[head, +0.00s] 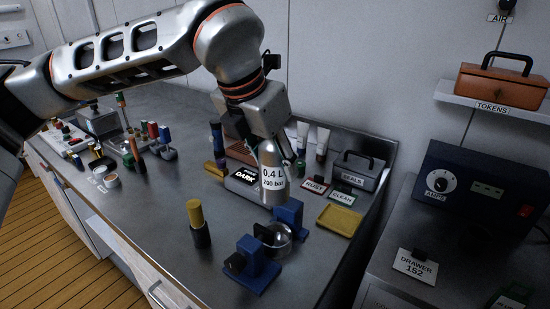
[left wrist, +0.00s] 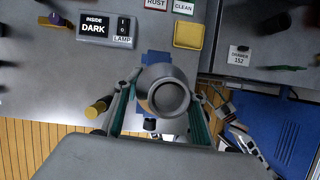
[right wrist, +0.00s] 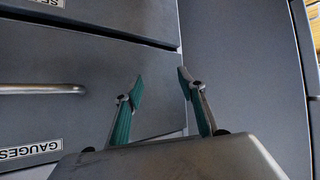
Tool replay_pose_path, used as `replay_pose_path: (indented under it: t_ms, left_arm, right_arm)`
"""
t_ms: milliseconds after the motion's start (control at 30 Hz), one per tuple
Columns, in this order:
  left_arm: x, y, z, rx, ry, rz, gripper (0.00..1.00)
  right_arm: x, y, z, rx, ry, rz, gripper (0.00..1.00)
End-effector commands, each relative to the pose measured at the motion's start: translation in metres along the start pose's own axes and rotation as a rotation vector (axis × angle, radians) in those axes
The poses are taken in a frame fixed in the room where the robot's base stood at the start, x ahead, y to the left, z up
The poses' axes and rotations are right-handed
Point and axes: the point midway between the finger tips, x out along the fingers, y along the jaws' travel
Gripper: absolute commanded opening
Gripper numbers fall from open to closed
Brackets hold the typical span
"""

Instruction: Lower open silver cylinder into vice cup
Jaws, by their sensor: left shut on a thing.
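The silver cylinder (head: 272,177), marked "0.4 L 200 bar", hangs upright from my left gripper (head: 268,150) above the bench. In the left wrist view its open round top (left wrist: 168,97) faces the camera, between the two green-padded fingers of my left gripper (left wrist: 160,98). The blue vice (head: 256,264) with a round metal cup (head: 275,240) stands on the bench below the cylinder and slightly nearer the front. The cylinder looks clear of the cup. In the left wrist view the cylinder hides most of the vice. My right gripper (right wrist: 158,92) is open and empty before grey drawer fronts.
A yellow-topped dark cylinder (head: 199,225) stands left of the vice. A "DARK" lamp box (head: 243,183) is behind, and a yellow tray (head: 339,217) lies to the right. Several tools and small containers crowd the bench's far left.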

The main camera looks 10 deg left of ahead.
Motion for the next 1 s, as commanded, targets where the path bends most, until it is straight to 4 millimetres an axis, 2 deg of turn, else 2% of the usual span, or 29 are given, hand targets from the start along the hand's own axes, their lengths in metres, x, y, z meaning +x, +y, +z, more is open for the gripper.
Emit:
replay_pose_path:
  t_ms: [100, 300, 500, 1000]
  left_arm:
    - [0.013, 0.000, -0.005, 0.001, -0.001, -0.001, 0.02]
    - [0.026, 0.000, -0.010, -0.001, -0.001, -0.001, 0.02]
    - [0.032, 0.000, -0.013, 0.000, -0.002, 0.000, 0.02]
    - [0.031, 0.000, -0.013, 0.000, -0.003, 0.000, 0.02]
  right_arm:
    - [0.005, -0.003, 0.014, 0.001, -0.012, -0.003, 0.40]
    - [0.010, -0.003, 0.026, -0.005, -0.023, -0.002, 0.40]
    - [0.011, -0.001, 0.023, -0.010, -0.016, 0.003, 0.40]
    - [0.012, 0.001, 0.021, -0.011, -0.011, 0.005, 0.40]
